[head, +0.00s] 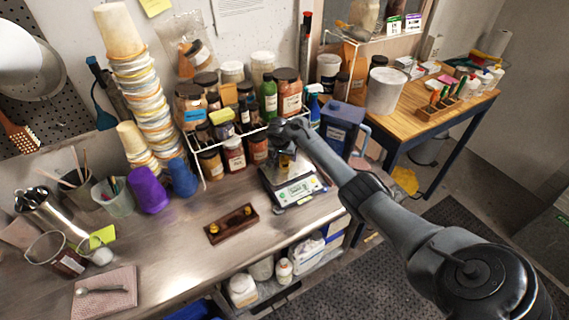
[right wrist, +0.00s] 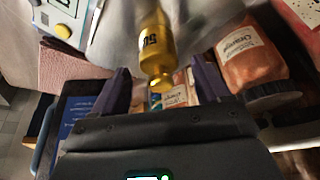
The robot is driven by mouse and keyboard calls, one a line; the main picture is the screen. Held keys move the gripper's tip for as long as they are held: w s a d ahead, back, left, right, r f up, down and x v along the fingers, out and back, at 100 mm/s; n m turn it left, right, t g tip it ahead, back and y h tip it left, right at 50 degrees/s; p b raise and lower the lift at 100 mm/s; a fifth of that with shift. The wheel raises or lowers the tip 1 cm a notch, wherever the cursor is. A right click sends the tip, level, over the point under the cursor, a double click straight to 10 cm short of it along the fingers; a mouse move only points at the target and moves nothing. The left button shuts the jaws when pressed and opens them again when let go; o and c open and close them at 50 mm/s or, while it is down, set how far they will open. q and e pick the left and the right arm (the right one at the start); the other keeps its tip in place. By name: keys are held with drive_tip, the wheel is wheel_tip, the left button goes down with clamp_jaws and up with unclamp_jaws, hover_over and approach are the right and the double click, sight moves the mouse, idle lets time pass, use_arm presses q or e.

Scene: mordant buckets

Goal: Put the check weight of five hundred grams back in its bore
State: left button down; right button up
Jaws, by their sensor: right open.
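The brass check weight (right wrist: 155,45), with dark marking and a small knob, shows in the right wrist view. It is ahead of and between the two fingers of my right gripper (right wrist: 161,84), with gaps at both sides. In the head view my right gripper (head: 287,140) is above the scale (head: 296,190) and hides most of the pan; a yellowish bit of the weight (head: 284,161) shows below it. The dark wooden weight block (head: 231,232) lies on the bench left of the scale, with a brass weight at each end. Its bores are too small to make out. My left gripper is out of view.
A white wire rack (head: 203,172) of jars stands close behind and left of the scale. A dark blue container (head: 341,122) is to its right. The bench in front of the block is clear.

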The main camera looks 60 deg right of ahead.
drive_tip(key=shift+d+f, duration=0.1)
drive_tip(key=shift+f, duration=0.1)
drive_tip(key=shift+c, duration=0.3)
clamp_jaws()
drive_tip(key=shift+r, duration=0.1)
